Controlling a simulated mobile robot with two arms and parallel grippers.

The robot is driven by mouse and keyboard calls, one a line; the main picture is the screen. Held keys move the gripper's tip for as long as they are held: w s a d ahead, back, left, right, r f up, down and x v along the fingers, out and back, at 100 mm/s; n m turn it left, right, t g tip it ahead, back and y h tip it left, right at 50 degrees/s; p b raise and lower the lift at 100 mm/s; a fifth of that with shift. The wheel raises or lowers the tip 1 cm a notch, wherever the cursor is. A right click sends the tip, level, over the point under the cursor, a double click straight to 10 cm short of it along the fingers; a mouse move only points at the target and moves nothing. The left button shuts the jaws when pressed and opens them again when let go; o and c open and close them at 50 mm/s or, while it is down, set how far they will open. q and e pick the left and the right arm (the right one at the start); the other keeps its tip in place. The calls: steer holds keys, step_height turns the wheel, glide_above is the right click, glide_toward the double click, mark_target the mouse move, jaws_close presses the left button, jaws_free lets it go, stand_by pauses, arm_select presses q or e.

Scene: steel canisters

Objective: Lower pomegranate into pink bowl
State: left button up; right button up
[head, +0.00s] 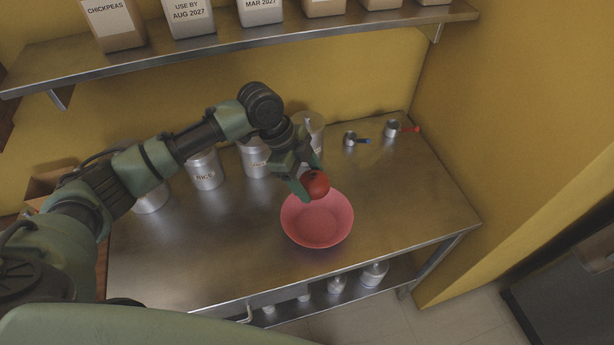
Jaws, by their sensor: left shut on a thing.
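The red pomegranate (317,185) is held between the fingers of my left gripper (307,184), which is shut on it. The gripper reaches in from the left and hangs over the far part of the pink bowl (318,224). The pomegranate overlaps the bowl's far rim in the head view; its exact height above the bowl is hard to tell. The bowl stands upright on the steel table, and the part of its inside that shows is empty. My right gripper is not in view.
Steel canisters (205,170) stand along the back of the steel table (400,200). Two small cups with a blue and a red handle (392,129) sit at the back right. A shelf (230,39) with labelled containers hangs above. The table right of the bowl is clear.

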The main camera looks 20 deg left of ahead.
mark_target(309, 193)
arm_select(q)
steer(key=shift+f, duration=0.2)
steer(key=shift+f+b, duration=0.65)
steer(key=shift+f, duration=0.6)
steer(key=shift+f+b, duration=0.6)
steer(key=shift+f, duration=0.65)
steer(key=shift+f+b, duration=0.5)
steer(key=shift+f, duration=0.5)
steer(key=o, duration=1.7)
steer(key=b+v, duration=0.1)
steer(key=v, duration=0.7)
